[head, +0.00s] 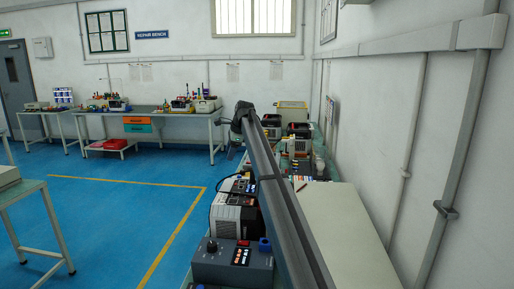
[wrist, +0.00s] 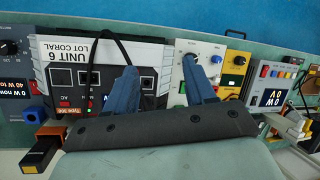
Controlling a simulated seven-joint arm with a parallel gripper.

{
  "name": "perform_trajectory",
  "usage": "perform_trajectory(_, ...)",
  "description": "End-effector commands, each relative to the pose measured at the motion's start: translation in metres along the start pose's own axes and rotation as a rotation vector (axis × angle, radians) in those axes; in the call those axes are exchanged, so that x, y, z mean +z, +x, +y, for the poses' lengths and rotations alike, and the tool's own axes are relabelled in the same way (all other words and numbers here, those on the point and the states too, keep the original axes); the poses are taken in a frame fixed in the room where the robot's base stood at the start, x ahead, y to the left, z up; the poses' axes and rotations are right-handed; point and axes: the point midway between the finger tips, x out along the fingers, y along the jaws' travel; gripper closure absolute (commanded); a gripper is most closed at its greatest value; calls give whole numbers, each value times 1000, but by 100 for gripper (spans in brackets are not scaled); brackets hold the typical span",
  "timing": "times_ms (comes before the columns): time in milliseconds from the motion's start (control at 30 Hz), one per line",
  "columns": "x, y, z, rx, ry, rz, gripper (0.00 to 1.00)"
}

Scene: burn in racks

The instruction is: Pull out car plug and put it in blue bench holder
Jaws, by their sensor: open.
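In the wrist view my gripper (wrist: 160,76) is open and empty, its two blue fingers apart above the bench. The left finger covers part of a white and dark unit (wrist: 62,54) marked "UNIT 6 LOT CORAL", which has several dark square sockets along its front. A black cable (wrist: 108,36) loops over this unit and passes behind the left finger. I cannot make out the car plug; the cable's end is hidden. A small blue item (wrist: 215,60) shows beside the right finger. In the head view a blue round item (head: 265,244) may be the holder, but I cannot tell.
A grey control box (head: 232,265) stands at the near end of the bench in the head view. In the wrist view a yellow box (wrist: 235,66) and a meter box (wrist: 270,88) stand right of my fingers. An orange and black block (wrist: 44,152) sits at lower left.

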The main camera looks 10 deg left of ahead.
Motion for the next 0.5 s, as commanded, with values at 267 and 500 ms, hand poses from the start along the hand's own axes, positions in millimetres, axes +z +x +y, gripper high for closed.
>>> perform_trajectory(267, -88, -51, 13, 177, 291, 153, 45)
perform_trajectory(500, -101, -51, 20, 205, 341, 180, 45)
